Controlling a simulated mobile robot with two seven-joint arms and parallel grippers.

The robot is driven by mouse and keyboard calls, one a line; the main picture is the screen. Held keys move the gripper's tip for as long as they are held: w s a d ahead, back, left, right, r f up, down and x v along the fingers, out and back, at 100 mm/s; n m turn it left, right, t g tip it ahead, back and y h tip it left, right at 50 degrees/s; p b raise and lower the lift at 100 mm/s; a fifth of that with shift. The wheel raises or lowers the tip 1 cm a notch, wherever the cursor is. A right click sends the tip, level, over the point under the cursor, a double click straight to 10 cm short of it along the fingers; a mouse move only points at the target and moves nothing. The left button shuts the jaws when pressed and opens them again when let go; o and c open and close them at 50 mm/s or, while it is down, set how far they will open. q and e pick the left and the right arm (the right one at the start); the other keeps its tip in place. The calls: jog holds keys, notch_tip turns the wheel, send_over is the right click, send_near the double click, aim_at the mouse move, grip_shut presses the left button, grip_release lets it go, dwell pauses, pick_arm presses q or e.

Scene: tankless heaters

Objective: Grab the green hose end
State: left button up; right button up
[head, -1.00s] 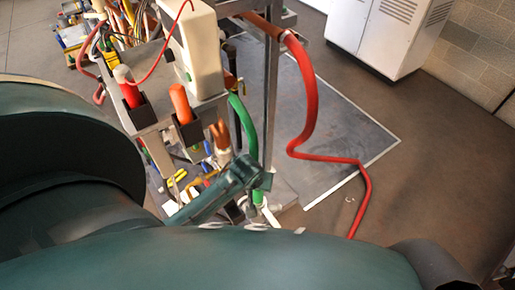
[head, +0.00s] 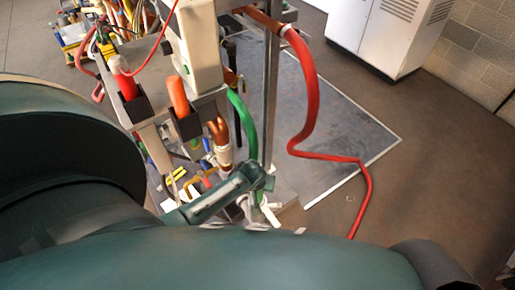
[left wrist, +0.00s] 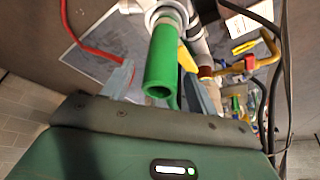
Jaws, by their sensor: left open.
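The green hose (head: 243,120) curves down from the heater frame in the head view, and its lower part passes behind my left gripper. In the left wrist view the open green hose end (left wrist: 161,74) points toward the camera and lies between the two fingers of my left gripper (left wrist: 158,88). The fingers are apart, with a visible gap on the left side of the hose; contact on the right side is unclear. In the head view my left gripper's fingertips are partly hidden near the hose's lower end. My right gripper is not seen.
A red hose (head: 310,95) hangs right of a metal post (head: 270,95) and trails over the floor. Orange-handled tools (head: 178,97) stand in holders beside the white heater (head: 198,45). Copper pipe ends (head: 219,130) are close by. Dark cables (left wrist: 277,75) hang at right in the wrist view.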

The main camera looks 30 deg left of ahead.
pick_arm(q)
jog(key=shift+c, duration=0.2)
grip_shut()
dwell(0.3)
